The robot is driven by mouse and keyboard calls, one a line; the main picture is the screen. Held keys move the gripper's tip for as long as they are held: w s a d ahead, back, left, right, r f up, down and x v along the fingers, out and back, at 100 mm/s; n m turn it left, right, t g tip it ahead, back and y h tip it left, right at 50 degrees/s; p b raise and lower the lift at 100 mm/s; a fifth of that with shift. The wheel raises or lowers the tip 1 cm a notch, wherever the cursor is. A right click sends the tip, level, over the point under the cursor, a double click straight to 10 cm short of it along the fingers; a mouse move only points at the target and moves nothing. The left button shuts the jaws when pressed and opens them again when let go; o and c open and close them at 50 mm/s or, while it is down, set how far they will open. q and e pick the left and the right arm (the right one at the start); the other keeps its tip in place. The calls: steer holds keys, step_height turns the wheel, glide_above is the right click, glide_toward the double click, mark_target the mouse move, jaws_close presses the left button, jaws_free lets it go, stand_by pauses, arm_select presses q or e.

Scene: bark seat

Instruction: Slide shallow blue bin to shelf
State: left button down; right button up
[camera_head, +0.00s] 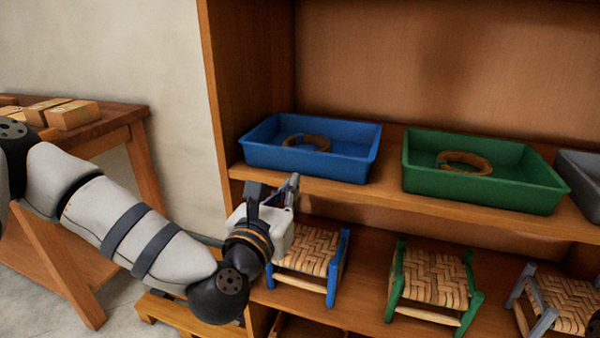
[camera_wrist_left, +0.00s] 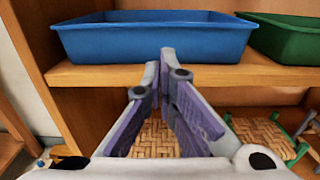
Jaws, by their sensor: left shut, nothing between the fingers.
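The shallow blue bin (camera_head: 342,168) sits on the upper wooden shelf (camera_head: 330,193) at its left end, with a ring-shaped brown piece (camera_head: 307,142) inside. In the left wrist view the blue bin (camera_wrist_left: 155,42) stands ahead on the shelf (camera_wrist_left: 90,75), its front wall close to the shelf's front edge. My left gripper (camera_head: 294,180) is shut and empty, just in front of the shelf edge below the bin. In the left wrist view its fingertips (camera_wrist_left: 166,52) overlap the bin's front wall; I cannot tell whether they touch it. My right gripper is not in view.
A green bin (camera_head: 480,190) with a similar ring stands right of the blue bin, and a grey bin (camera_head: 582,172) is at the right edge. Woven stools with blue (camera_head: 311,262), green (camera_head: 432,278) and grey frames stand below. A wooden table (camera_head: 100,125) with boxes is at left.

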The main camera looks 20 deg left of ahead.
mark_target(305, 167)
arm_select(q)
steer(key=w, duration=0.6)
steer(key=shift+w+d, duration=0.1)
steer(key=shift+w, duration=0.1)
steer(key=shift+w+f, duration=0.25)
steer(key=shift+w, duration=0.05)
steer(key=w+b, duration=0.1)
steer(key=w, duration=0.2)
steer(key=w+b, duration=0.2)
steer(key=w, duration=0.1)
steer(key=shift+d+f, duration=0.1)
steer(key=shift+f, duration=0.1)
steer(key=shift+w+r, duration=0.15)
steer(key=shift+r, duration=0.25)
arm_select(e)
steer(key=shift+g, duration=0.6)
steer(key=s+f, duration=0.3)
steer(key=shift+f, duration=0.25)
